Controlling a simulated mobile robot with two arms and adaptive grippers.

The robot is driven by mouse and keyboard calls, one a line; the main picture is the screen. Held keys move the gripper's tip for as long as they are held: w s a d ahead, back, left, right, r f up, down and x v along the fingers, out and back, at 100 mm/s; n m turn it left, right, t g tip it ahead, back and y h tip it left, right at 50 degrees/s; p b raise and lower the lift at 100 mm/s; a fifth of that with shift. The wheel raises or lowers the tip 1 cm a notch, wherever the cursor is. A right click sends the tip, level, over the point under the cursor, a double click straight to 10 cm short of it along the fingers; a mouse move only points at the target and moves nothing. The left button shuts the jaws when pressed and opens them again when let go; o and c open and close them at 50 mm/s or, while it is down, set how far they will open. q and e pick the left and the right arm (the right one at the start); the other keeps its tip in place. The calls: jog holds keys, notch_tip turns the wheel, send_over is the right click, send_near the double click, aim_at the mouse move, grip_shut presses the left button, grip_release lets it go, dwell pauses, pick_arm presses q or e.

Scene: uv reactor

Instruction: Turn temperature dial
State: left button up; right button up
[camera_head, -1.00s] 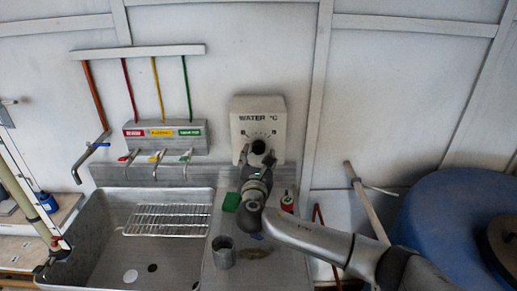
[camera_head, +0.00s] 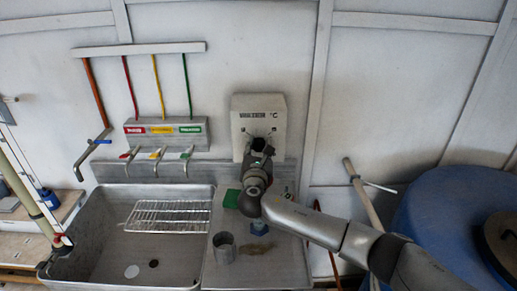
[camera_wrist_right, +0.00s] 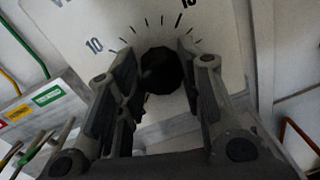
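The temperature dial is a dark round knob (camera_wrist_right: 162,70) on a white panel (camera_head: 258,101) fixed to the back wall. In the right wrist view, scale marks and the number 10 show around the knob. My right gripper (camera_wrist_right: 160,70) is open, with one finger on each side of the knob. I cannot tell whether the fingers touch it. In the head view my right gripper (camera_head: 258,137) is up against the lower half of the panel and hides much of the dial. My left gripper is not in view.
A metal sink (camera_head: 75,232) with a wire rack (camera_head: 168,217) is at the left. Lever taps (camera_head: 157,154) stand behind it. A grey cup (camera_head: 224,247) and a green block (camera_head: 231,199) are on the counter below my right arm. A blue barrel (camera_head: 440,215) is at the right.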

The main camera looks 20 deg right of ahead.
jog(key=shift+c, duration=0.8)
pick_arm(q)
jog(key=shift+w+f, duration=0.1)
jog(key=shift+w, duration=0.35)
